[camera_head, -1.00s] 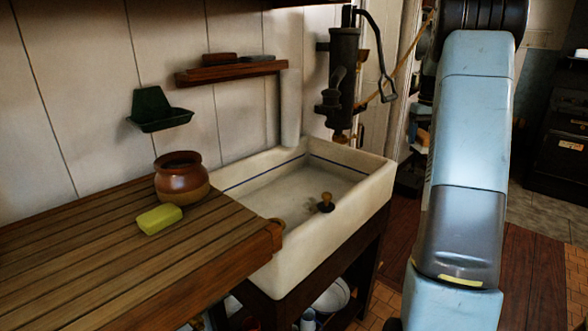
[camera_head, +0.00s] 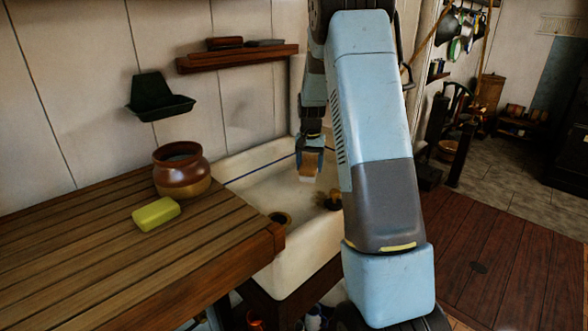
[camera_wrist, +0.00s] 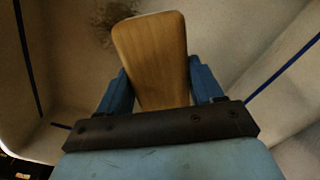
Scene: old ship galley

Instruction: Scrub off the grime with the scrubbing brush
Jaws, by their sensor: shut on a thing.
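My gripper (camera_head: 310,160) is over the white sink (camera_head: 262,262), pointing down into the basin. In the wrist view my gripper (camera_wrist: 158,88) is shut on the scrubbing brush, and its wooden back (camera_wrist: 155,55) shows between the blue fingers. The brush (camera_head: 308,172) appears as a small tan block under the gripper in the head view. A dark smudge of grime (camera_wrist: 112,22) lies on the pale sink surface just beyond the brush's end. Part of it is hidden by the brush. I cannot tell whether the bristles touch the sink.
A wooden drainboard (camera_head: 90,260) at left carries a brown pot (camera_head: 181,178) and a yellow-green soap bar (camera_head: 156,214). A wall shelf (camera_head: 240,60) hangs behind.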

